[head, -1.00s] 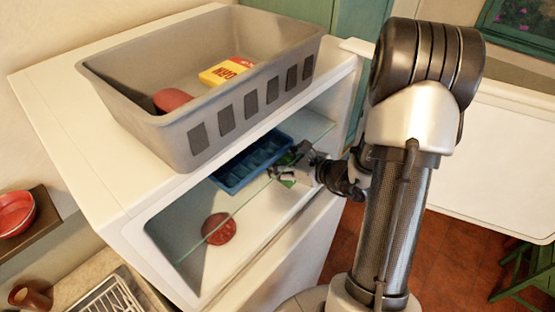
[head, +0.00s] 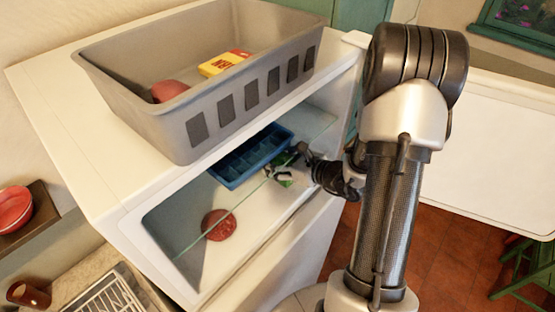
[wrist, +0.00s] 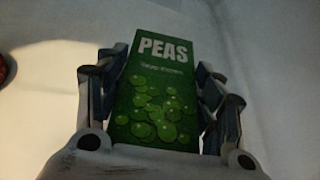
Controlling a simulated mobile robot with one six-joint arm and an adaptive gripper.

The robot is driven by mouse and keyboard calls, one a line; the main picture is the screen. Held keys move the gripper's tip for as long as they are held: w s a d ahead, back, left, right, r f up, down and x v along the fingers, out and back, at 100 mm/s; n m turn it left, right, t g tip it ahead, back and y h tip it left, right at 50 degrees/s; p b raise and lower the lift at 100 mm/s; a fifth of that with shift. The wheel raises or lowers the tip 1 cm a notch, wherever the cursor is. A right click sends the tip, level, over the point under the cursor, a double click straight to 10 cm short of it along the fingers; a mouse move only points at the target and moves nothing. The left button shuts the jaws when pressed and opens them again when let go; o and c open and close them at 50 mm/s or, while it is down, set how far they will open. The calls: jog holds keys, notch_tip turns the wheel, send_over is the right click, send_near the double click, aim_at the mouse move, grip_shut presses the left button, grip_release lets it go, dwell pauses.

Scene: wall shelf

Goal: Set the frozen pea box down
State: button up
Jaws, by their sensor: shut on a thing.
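The frozen pea box (wrist: 155,95) is green with white "PEAS" lettering and sits between both fingers of my gripper (wrist: 158,88) in the wrist view. My gripper is shut on it. In the head view, my gripper (head: 292,168) reaches into the open freezer compartment (head: 255,225), and a small green part of the pea box (head: 285,181) shows there. The box is below the level of the glass shelf. I cannot tell whether its underside touches the compartment floor.
A blue ice tray (head: 250,157) lies on the glass shelf (head: 212,228) above. A round red item (head: 219,225) is on the compartment floor to the left. A grey basket (head: 190,128) with a yellow-red box (head: 226,63) stands on top. Floor between is clear.

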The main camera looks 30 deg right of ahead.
jog(key=o, duration=1.5)
jog(key=shift+r, duration=0.1)
jog(key=shift+r+p, duration=0.25)
jog(key=shift+p, duration=0.2)
jog(key=v, duration=1.2)
jog(key=shift+r, duration=0.3)
